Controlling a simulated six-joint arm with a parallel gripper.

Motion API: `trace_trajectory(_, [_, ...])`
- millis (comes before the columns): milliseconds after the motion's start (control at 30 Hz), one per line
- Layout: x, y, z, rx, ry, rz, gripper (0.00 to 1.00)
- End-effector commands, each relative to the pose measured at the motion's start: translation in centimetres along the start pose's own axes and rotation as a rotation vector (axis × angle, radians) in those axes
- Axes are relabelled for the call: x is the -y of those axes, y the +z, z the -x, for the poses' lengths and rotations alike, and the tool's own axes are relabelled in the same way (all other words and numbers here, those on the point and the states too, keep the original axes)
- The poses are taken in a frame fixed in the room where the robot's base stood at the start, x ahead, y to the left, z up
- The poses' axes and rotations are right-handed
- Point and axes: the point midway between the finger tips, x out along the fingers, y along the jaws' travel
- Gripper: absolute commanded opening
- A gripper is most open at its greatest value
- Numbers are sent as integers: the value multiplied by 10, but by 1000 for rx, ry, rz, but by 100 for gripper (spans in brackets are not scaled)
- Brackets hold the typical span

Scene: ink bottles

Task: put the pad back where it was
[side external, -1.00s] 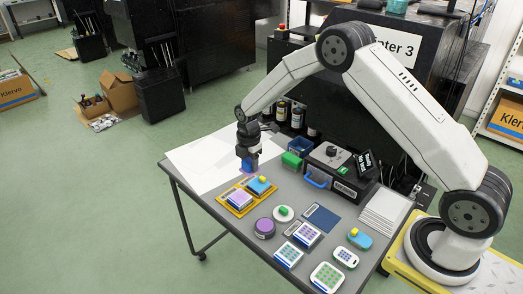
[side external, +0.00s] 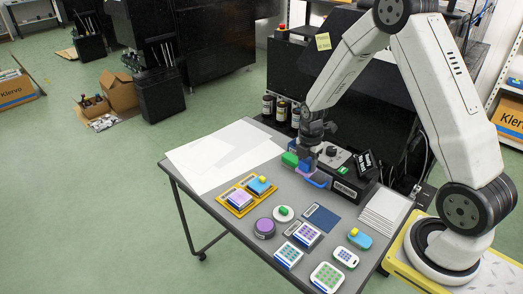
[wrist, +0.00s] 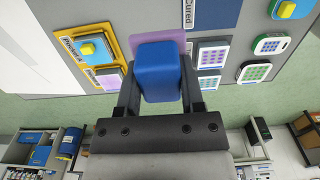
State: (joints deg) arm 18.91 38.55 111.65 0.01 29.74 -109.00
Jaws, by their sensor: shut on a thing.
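My gripper (wrist: 158,85) is shut on a blue block (wrist: 160,70) with a thin, wider purple face at its far end; this appears to be the pad. In the side view my gripper (side external: 308,158) holds the pad (side external: 304,168) near the black box with the knob, close to the green block. The picture is too small to tell whether they touch. A dark blue mat (side external: 322,218) lies on the table, labelled "Cured" in the wrist view (wrist: 212,14). A yellow tray (side external: 234,211) holds two blocks, one topped by a small yellow piece.
A purple round tin (side external: 264,228), a white disc (side external: 283,215) with a green knob and several patterned tiles fill the front. White sheets (side external: 223,152) cover the far left.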

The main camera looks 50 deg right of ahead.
Motion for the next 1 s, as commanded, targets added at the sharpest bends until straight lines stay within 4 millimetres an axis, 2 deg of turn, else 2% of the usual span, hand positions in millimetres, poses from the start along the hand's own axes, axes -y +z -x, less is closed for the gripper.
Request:
trace_trajectory(200, [-2, 1, -1, 0, 0, 0, 2])
trace_trajectory(367, [-12, 4, -6, 0, 0, 0, 2])
trace_trajectory(1000, [-84, 23, -40, 0, -1, 0, 2])
